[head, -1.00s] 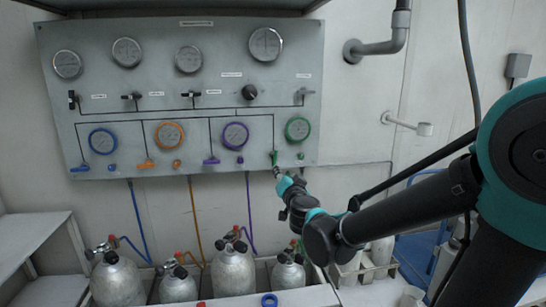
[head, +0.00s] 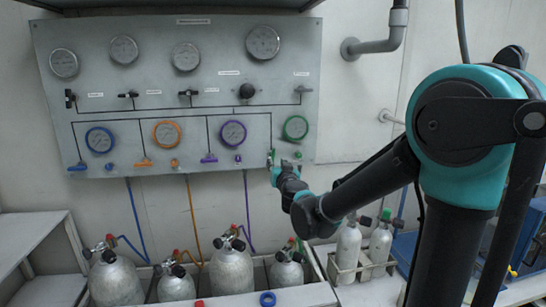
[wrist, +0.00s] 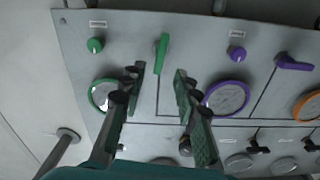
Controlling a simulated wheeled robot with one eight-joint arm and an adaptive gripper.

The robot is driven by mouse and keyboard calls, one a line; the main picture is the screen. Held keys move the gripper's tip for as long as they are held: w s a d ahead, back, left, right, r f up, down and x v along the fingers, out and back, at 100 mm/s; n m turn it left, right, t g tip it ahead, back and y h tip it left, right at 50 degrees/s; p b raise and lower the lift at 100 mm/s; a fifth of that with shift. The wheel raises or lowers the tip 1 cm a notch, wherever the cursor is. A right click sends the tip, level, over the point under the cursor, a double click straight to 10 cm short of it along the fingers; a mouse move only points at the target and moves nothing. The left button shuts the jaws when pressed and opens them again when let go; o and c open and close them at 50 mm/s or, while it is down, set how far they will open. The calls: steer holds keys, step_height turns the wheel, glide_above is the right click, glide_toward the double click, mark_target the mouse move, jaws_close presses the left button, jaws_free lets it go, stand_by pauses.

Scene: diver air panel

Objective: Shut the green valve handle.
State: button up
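The green valve handle (head: 270,158) is at the lower right of the grey panel, below the green-ringed gauge (head: 295,128). In the wrist view, which sees the panel upside down, the green handle (wrist: 161,53) points along its black pipe line. My gripper (wrist: 159,78) is open, its two fingers spread on either side of that line. The handle shows beyond the fingertips, between them in the picture, with no contact visible. In the head view my gripper (head: 277,169) is right by the handle and partly overlaps it.
A small green knob (wrist: 95,45) and a purple knob (wrist: 237,54) flank the handle. The purple handle (wrist: 294,63) lies crosswise to its line. Orange (head: 143,162) and blue (head: 78,167) handles are farther left. Cylinders (head: 231,270) stand below the panel.

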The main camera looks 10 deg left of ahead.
mark_target(273, 156)
steer(key=x, duration=0.8)
steer(key=shift+w, duration=0.2)
steer(key=shift+c, duration=0.4)
jaws_close()
